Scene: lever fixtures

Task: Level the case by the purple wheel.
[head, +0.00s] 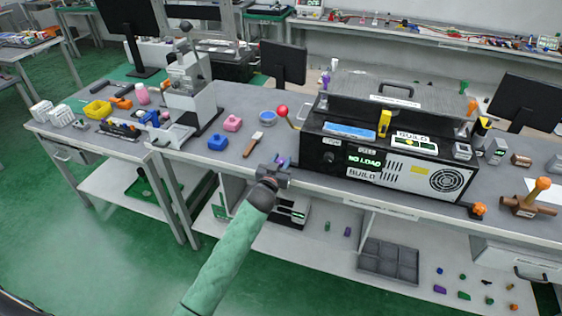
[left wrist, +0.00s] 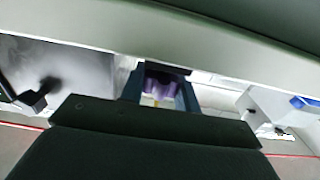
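The black case (head: 345,158) stands on the grey bench, with a "NO LOAD" display and "BUILD" labels on its front. The purple wheel (head: 282,160) is small and sits near the bench's front edge, left of the case's lower corner. My left gripper (head: 281,165) is at the wheel and partly hides it. In the left wrist view the lobed purple wheel (left wrist: 166,82) lies between the two fingers (left wrist: 162,92). Whether the fingers press on it cannot be made out. My right gripper is in neither view.
A pale bench edge (left wrist: 200,40) passes close above the fingers in the left wrist view.

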